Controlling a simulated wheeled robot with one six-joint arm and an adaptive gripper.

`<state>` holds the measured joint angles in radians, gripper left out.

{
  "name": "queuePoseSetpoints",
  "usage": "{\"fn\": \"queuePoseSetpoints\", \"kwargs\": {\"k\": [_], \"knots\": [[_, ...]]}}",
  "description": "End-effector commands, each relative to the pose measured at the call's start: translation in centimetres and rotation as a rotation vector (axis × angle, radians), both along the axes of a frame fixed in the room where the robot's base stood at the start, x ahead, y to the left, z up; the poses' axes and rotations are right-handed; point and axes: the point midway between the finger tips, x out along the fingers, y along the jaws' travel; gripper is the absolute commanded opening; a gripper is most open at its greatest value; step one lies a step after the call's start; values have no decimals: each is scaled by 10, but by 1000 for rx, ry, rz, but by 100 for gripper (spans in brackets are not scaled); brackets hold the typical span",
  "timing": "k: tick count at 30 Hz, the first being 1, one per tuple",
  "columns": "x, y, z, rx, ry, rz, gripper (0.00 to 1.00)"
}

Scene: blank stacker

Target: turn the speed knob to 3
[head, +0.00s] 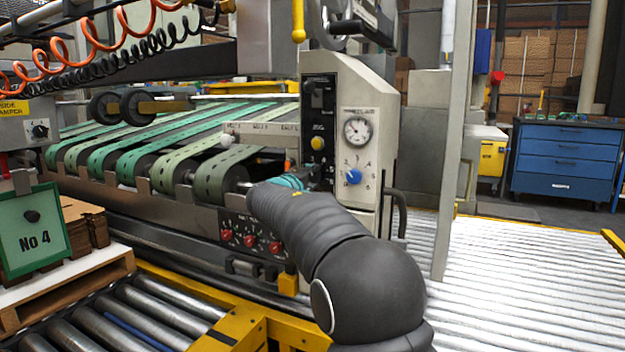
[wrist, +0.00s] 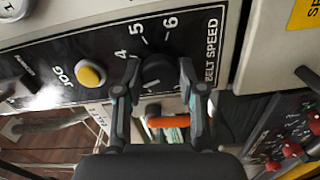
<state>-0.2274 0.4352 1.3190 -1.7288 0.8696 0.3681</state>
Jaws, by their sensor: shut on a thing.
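The black belt speed knob (wrist: 157,70) shows in the wrist view on a black panel (wrist: 215,22) marked BELT SPEED. The figures 4, 5 and 6 are readable around it; the others are hidden by my fingers or too small to read. My gripper (wrist: 158,80) has one finger on each side of the knob and is shut on it. I cannot tell which figure the knob points to. In the head view my gripper (head: 318,180) reaches the lower part of the black panel (head: 318,110), and my arm and fingers hide the knob there.
A yellow JOG button (wrist: 90,74) is beside the knob. An orange part (wrist: 168,122) shows below the fingers. A blue knob (head: 353,177) and a gauge (head: 357,131) are on the pale panel to the right. Red knobs (head: 250,241) sit lower left.

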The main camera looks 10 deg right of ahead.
Motion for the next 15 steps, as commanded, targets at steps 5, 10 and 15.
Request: {"fn": "queuePoseSetpoints", "kwargs": {"k": [5,10,15], "knots": [[0,0,0,-61,46,-1,4],[0,0,0,-92,68,-1,4],[0,0,0,-103,76,-1,4]]}}
